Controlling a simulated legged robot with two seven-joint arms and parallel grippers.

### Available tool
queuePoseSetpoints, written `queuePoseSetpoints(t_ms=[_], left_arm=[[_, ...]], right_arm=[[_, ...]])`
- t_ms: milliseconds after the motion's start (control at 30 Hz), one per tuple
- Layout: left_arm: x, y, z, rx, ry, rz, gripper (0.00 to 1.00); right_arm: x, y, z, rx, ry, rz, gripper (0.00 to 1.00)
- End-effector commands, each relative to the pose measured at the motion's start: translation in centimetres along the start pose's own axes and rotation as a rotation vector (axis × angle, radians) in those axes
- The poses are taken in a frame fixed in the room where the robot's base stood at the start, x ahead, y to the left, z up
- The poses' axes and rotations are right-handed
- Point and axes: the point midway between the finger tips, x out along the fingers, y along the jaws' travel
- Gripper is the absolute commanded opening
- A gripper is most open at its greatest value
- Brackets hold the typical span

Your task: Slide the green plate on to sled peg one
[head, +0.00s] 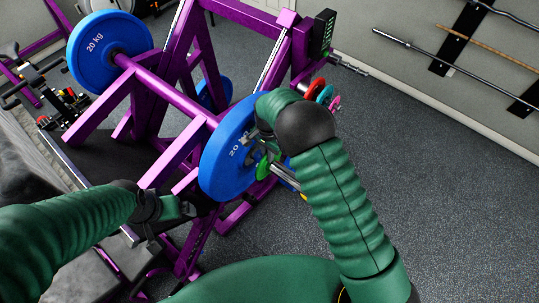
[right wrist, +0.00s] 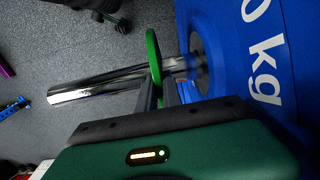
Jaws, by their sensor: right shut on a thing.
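The green plate (head: 263,167) is small and thin. My right gripper (right wrist: 160,96) is shut on its edge; in the right wrist view the plate (right wrist: 154,52) stands edge-on, upright. The chrome peg (right wrist: 95,84) shows on both sides of the plate, so it looks threaded on the peg, though the hole is hidden. In the head view the peg (head: 286,178) sticks out in front of the large blue 20 kg plate (head: 222,165). A gap separates the green plate from the blue one. My left gripper (head: 180,208) hangs by the purple frame; its finger opening is unclear.
The purple frame (head: 182,100) carries another blue plate (head: 108,47) at the far left. Small red (head: 315,88), teal and pink plates stand beyond my right forearm. Bars hang on the right wall. Grey floor (head: 440,190) is clear to the right.

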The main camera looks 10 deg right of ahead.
Motion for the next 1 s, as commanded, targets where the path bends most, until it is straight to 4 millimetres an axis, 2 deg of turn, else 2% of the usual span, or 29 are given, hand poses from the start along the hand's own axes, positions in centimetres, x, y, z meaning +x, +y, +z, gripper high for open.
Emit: queuePoseSetpoints(t_ms=[300,333,500,833,933,1000], left_arm=[[0.0,0.0,0.0,0.0,0.0,0.0,1.0],[0.0,0.0,0.0,0.0,0.0,0.0,1.0],[0.0,0.0,0.0,0.0,0.0,0.0,1.0],[0.2,0.0,0.0,0.0,0.0,0.0,1.0],[0.8,0.0,0.2,0.0,0.0,0.0,1.0],[1.4,0.0,0.3,0.0,0.0,0.0,1.0]], right_arm=[[-0.2,-0.2,-0.1,0.0,0.003,-0.004,0.0],[-0.2,-0.2,-0.1,0.0,0.003,-0.003,0.14],[-0.1,-0.1,-0.1,0.0,0.002,-0.002,0.35],[-0.1,-0.1,0.0,-0.001,-0.001,0.001,0.35],[-1.2,-0.2,-0.1,-0.001,0.001,-0.002,0.35],[-2.6,-0.2,0.0,-0.002,0.002,-0.004,0.35]])
